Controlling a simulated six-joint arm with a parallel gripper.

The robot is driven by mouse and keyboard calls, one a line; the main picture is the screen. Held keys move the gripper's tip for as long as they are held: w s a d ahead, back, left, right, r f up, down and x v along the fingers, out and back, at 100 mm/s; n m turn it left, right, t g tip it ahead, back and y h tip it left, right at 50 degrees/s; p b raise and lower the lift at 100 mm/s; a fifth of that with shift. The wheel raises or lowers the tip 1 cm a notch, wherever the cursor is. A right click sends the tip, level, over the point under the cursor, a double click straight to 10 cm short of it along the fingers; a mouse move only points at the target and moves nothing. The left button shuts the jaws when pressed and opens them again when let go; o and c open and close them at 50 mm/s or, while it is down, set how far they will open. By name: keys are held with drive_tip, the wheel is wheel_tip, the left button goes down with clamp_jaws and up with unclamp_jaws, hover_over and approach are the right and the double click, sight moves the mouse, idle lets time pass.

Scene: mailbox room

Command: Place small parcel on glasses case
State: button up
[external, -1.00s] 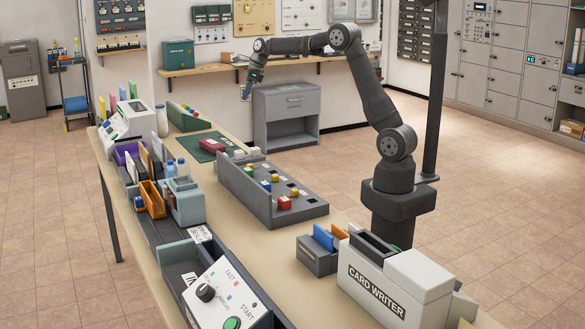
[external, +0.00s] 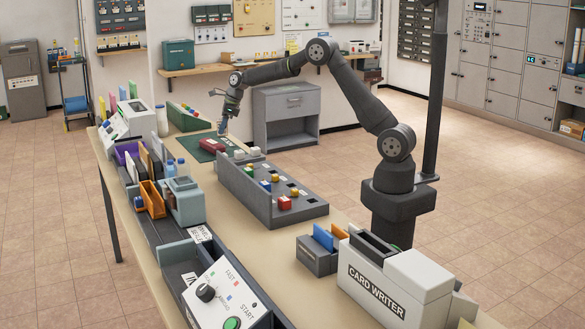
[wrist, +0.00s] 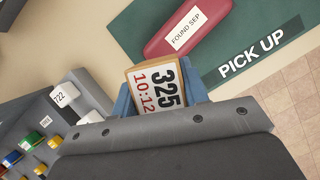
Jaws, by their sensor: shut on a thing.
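The glasses case (wrist: 190,22) is dark red, labelled FOUND SEP, and lies on the green PICK UP mat (wrist: 232,60). In the wrist view the case is just beyond the parcel, partly cut off by the top edge. In the external view my gripper (external: 222,128) hangs above the mat's right side, right of the red case (external: 212,145). The parcel is too small there to make out clearly.
A grey rack (external: 268,190) with coloured blocks and tags stands in front of the mat, to the left in the wrist view. A long green tray (external: 188,118) lies behind the mat, and a white machine (external: 128,125) stands to its left. The bench edge is on the right.

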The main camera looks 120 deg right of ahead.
sight(223, 135)
drive_tip(key=shift+w+f, duration=0.1)
drive_tip(key=shift+f, duration=1.95)
drive_tip(key=shift+f, duration=0.1)
drive_tip(key=o, duration=1)
drive_tip(key=shift+r, duration=0.4)
drive_tip(key=v, duration=1.1)
drive_tip(key=shift+r, duration=0.2)
